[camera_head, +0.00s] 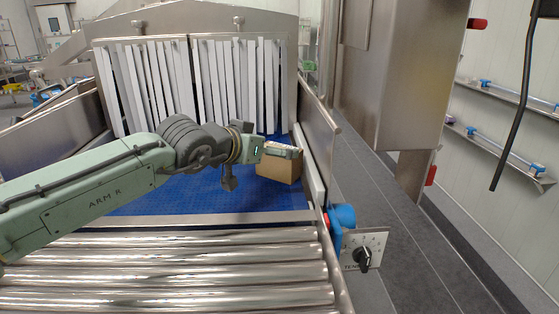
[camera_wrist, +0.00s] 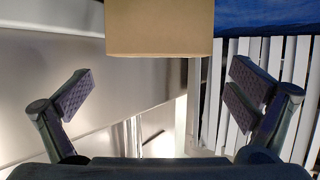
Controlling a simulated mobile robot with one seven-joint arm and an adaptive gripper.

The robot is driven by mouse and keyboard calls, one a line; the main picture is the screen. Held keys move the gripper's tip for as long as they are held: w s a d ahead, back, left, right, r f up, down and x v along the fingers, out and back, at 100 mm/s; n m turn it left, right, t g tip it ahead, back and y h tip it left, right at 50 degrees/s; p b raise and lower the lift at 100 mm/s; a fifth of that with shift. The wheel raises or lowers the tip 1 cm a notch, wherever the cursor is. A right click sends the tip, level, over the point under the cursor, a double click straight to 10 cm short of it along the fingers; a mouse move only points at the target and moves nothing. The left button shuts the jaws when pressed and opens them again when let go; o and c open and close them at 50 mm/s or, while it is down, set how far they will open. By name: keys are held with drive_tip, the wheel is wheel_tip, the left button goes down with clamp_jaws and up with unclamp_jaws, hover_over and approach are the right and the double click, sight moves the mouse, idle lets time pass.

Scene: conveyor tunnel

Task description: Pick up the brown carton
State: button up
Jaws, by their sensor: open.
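The brown carton (camera_head: 279,170) sits on the blue belt near its right side wall, in front of the strip curtain. My gripper (camera_head: 281,150) reaches in from the left, and its end overlaps the carton's upper part in the head view, so part of the carton is hidden. In the wrist view the carton (camera_wrist: 160,28) fills the top middle, cut off by the frame edge. My gripper's fingers (camera_wrist: 160,78) are spread wide, one on each side of the picture, with a gap between them and the carton. Nothing is held.
White curtain strips (camera_head: 200,85) hang behind the carton. A metal side wall (camera_head: 318,135) stands close to its right. The blue belt (camera_head: 180,195) is clear to the left, under my arm. Steel rollers (camera_head: 170,270) lie in front. A control box with a knob (camera_head: 363,250) juts out at the right.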

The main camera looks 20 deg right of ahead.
drive_tip(key=shift+f+p+x, duration=0.2)
drive_tip(key=shift+p+x, duration=0.15)
drive_tip(key=shift+x, duration=2.3)
drive_tip(key=shift+s, duration=0.1)
drive_tip(key=shift+a, duration=0.1)
drive_tip(key=shift+c, duration=0.6)
drive_tip(key=c, duration=1.1)
drive_tip(key=shift+r, duration=0.1)
drive_tip(key=shift+r, duration=0.75)
drive_tip(key=shift+s+a+r, duration=0.1)
drive_tip(key=shift+r, duration=0.4)
drive_tip(key=shift+s+a+r, duration=0.1)
drive_tip(key=shift+s+r, duration=0.05)
drive_tip(key=shift+r, duration=0.35)
drive_tip(key=s+a, duration=0.2)
drive_tip(key=s, duration=0.2)
drive_tip(key=s+a+r, duration=0.1)
drive_tip(key=s+a, duration=0.2)
drive_tip(key=s, duration=0.1)
drive_tip(key=s+a, duration=0.3)
drive_tip(key=s, duration=0.2)
drive_tip(key=shift+a+r, duration=0.2)
drive_tip(key=shift+a, duration=0.05)
